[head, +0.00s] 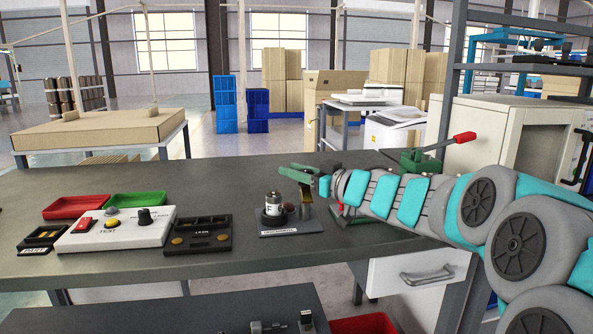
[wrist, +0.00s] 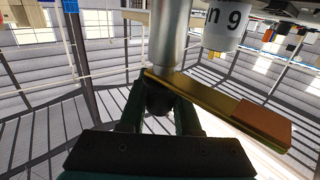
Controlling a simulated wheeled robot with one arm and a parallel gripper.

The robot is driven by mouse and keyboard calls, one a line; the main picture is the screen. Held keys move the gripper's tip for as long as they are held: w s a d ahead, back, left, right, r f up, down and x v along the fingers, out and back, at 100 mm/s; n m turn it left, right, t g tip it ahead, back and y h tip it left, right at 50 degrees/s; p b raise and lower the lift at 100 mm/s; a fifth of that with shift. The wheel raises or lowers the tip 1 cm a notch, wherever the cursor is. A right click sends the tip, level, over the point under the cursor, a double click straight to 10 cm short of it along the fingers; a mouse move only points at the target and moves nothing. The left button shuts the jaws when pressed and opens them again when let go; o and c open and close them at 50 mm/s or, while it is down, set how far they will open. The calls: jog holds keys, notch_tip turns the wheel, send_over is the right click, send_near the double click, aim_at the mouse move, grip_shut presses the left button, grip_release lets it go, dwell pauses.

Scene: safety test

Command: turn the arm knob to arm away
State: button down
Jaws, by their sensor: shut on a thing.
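A dark stand (head: 287,231) on the bench holds a white-and-silver cylinder (head: 272,203) and a small post beside it. In the wrist view the lettered white cylinder (wrist: 223,32) and a silver post (wrist: 164,38) stand beyond my fingers. A yellow bar with an orange end (wrist: 264,124) reaches right from the post. My gripper (head: 302,172), with green fingers, is at the top of the post, right of the cylinder. In the wrist view my gripper (wrist: 158,108) is shut on a dark rounded knob (wrist: 157,97) at the post, partly hidden by the fingers.
Left of the stand are a black fixture (head: 201,235), a white test panel (head: 95,237) with a black knob, a red tray (head: 76,207) and a green tray (head: 136,199). A green device with a red-handled lever (head: 464,137) is behind my arm. The bench's left rear is clear.

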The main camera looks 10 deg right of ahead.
jog(key=shift+s+a+n+g+y, duration=0.1)
jog(key=shift+n+g+y, duration=0.6)
jog(key=shift+y, duration=0.2)
jog(key=shift+a+r, duration=0.1)
jog(key=c, duration=0.6)
grip_release()
jog(key=shift+s, duration=0.1)
jog(key=v, duration=0.7)
jog(key=shift+s+d, duration=0.2)
jog(key=shift+d, duration=0.15)
